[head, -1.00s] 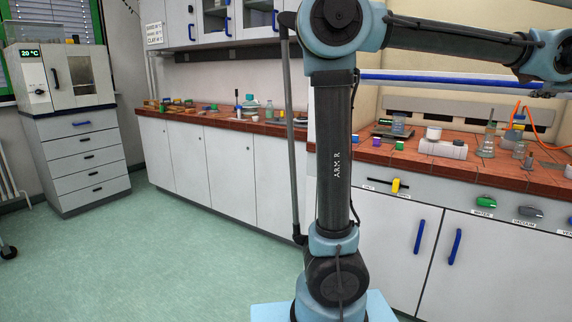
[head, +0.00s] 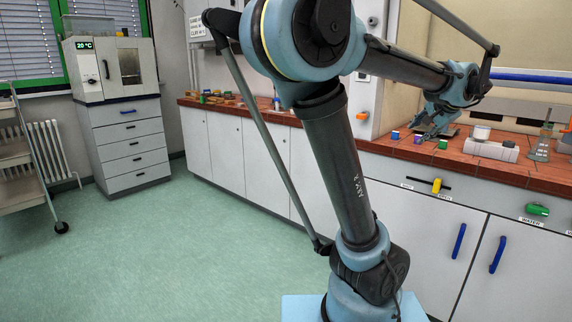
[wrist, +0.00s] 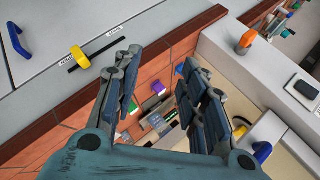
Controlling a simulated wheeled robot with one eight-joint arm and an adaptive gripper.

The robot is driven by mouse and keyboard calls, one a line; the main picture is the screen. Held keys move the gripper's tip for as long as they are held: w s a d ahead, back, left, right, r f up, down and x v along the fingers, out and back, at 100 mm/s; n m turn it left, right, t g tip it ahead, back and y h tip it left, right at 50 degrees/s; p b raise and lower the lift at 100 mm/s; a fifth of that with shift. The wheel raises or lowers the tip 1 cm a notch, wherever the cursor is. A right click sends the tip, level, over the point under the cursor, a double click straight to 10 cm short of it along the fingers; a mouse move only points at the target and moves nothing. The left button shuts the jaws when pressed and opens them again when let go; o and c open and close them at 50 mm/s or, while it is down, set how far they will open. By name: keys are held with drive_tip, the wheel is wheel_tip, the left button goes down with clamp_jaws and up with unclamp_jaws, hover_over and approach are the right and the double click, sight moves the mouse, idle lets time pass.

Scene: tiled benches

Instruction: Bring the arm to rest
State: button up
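My arm (head: 340,170) rises from its light blue base and leans left to a big elbow joint at the top of the head view. From there the forearm runs right and slightly down to the wrist. My gripper (head: 428,128) hangs from it, pointing down-left, over or in front of the tiled bench; its exact height is hard to tell. In the wrist view my gripper (wrist: 160,72) has its dark jointed fingers wide apart. Nothing is between them; small bench items show beyond the gap.
The red-tiled bench (head: 471,167) holds small coloured blocks, a white device (head: 490,148) and a flask (head: 542,146). Below are a yellow handle (head: 437,186) and a green knob (head: 538,209). A cart (head: 28,160) and a drawer cabinet (head: 122,150) stand left. The green floor between is clear.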

drive_tip(key=s+a+f+n+g+y, duration=0.1)
drive_tip(key=s+a+f+n+g, duration=0.15)
drive_tip(key=a+f, duration=0.5)
drive_tip(key=s+a+f+n+g+y, duration=0.1)
drive_tip(key=s+a+f+n+g, duration=0.25)
drive_tip(key=a, duration=0.75)
drive_tip(key=s+a+f+n+h, duration=0.1)
drive_tip(key=s+a+f+n, duration=0.3)
drive_tip(key=s+f, duration=0.2)
drive_tip(key=s+a+f+n+g+h, duration=0.1)
drive_tip(key=s+a+f+n, duration=0.2)
drive_tip(key=s+f, duration=0.4)
wheel_tip(320, 180, down, 3)
drive_tip(key=shift+a+f+n+h, duration=0.1)
drive_tip(key=shift+a+n+h, duration=0.25)
drive_tip(key=shift+a, duration=0.2)
drive_tip(key=shift+w+f, duration=0.2)
drive_tip(key=shift+w, duration=0.3)
